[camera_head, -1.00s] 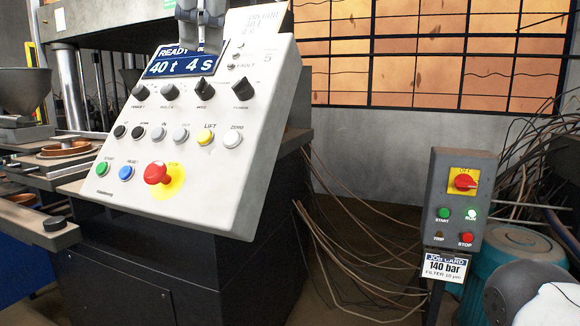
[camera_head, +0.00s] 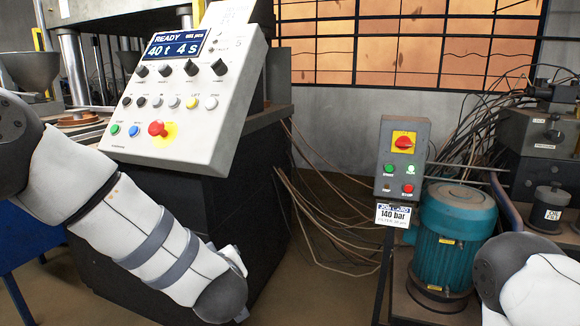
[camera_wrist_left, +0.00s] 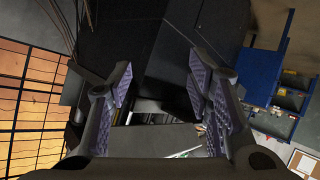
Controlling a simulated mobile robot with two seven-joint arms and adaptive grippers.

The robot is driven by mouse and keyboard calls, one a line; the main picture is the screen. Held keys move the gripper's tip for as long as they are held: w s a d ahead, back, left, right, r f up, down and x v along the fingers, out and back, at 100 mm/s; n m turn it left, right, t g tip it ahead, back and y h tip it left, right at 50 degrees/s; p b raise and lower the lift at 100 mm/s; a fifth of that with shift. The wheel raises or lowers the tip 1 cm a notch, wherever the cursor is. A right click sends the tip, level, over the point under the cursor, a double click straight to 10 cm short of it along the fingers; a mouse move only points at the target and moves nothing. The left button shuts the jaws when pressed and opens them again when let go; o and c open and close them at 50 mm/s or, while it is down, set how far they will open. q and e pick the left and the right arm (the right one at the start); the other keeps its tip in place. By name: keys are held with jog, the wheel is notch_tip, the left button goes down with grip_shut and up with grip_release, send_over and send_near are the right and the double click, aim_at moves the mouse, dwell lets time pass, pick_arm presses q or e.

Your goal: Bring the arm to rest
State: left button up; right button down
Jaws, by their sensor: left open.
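My left arm (camera_head: 125,215) comes in from the left of the head view and slants down to the right, in front of the press's dark cabinet. Its gripper does not show in that view. In the left wrist view my left gripper (camera_wrist_left: 162,95) is open, with purple ridged pads standing apart and nothing between them. A dark cabinet face (camera_wrist_left: 165,45) lies beyond the fingers. Part of my right arm (camera_head: 535,285) shows at the lower right of the head view; its gripper is out of view.
The sloped control panel (camera_head: 180,110) shows READY, 40 t, 4 s. A grey switch box (camera_head: 402,155) on a post stands right of it, beside a teal motor (camera_head: 455,240). Loose cables hang between. Blue shelving with bins (camera_wrist_left: 270,105) shows in the wrist view.

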pick_arm(q)
jog(key=s+a+f+m+g+h, duration=0.3)
jog(key=s+f+m+g, duration=0.2)
jog(key=s+f, duration=1.35)
jog(key=s+a+f+m+g, duration=0.1)
jog(key=s+f+g, duration=0.1)
jog(key=s, duration=0.6)
jog(key=s+a+f+g, duration=0.2)
jog(key=s+g, duration=0.1)
jog(key=s, duration=0.6)
jog(key=s+a+f+m+g, duration=0.1)
jog(key=s+f+g, duration=0.2)
jog(key=s, duration=0.6)
jog(key=shift+s+a+m+h, duration=0.25)
jog(key=shift+a+m+h, duration=0.05)
jog(key=shift+a+h, duration=0.1)
